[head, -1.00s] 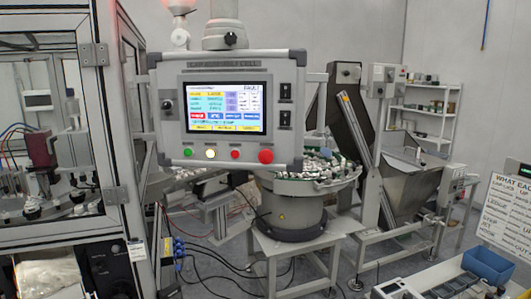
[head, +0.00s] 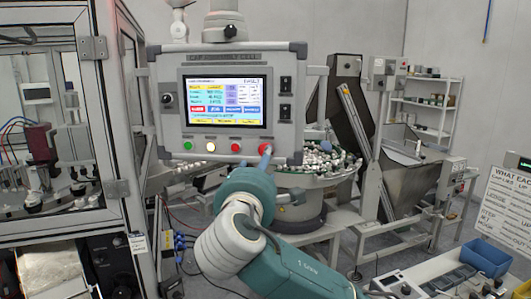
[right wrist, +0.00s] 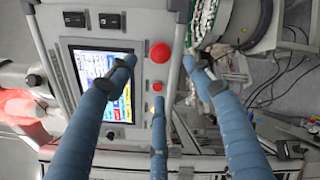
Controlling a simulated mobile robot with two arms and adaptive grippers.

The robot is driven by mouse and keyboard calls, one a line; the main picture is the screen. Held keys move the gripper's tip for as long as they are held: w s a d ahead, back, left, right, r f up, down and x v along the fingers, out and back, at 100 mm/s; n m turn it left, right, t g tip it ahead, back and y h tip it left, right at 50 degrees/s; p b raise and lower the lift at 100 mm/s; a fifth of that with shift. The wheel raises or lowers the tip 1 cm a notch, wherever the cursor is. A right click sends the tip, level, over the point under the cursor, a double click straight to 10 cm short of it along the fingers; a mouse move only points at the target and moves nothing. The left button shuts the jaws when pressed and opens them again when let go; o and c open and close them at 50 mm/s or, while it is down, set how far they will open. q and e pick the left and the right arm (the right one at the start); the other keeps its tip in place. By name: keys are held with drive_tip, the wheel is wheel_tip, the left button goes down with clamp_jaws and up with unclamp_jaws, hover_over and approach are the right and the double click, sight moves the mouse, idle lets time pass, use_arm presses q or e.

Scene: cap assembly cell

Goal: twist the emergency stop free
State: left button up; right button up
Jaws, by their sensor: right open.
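The emergency stop (head: 265,148) is a large red mushroom button at the lower right of the grey control panel (head: 227,57). In the head view a finger of my right gripper (head: 264,160) partly covers it. In the right wrist view the whole red button (right wrist: 160,52) shows on the panel face. My right gripper (right wrist: 160,73) is open and empty, with its blue fingers spread. Two fingertips lie to either side of the button and the third points at it from below, over the smaller red button (right wrist: 158,87). I cannot tell contact. My left gripper is not in view.
The panel has a lit screen (head: 225,103), two black switches and a row of small buttons. A bowl feeder (head: 320,170) stands behind the panel at right. A glazed machine frame (head: 100,120) is at left. A blue bin (head: 487,258) sits at lower right.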

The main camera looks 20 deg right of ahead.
drive_tip(key=p+x, duration=0.4)
drive_tip(key=x, duration=0.6)
drive_tip(key=shift+w+p, duration=0.35)
drive_tip(key=shift+p, duration=0.05)
drive_tip(key=shift+d+f, duration=0.1)
drive_tip(key=shift+d, duration=0.05)
drive_tip(key=c, duration=1.2)
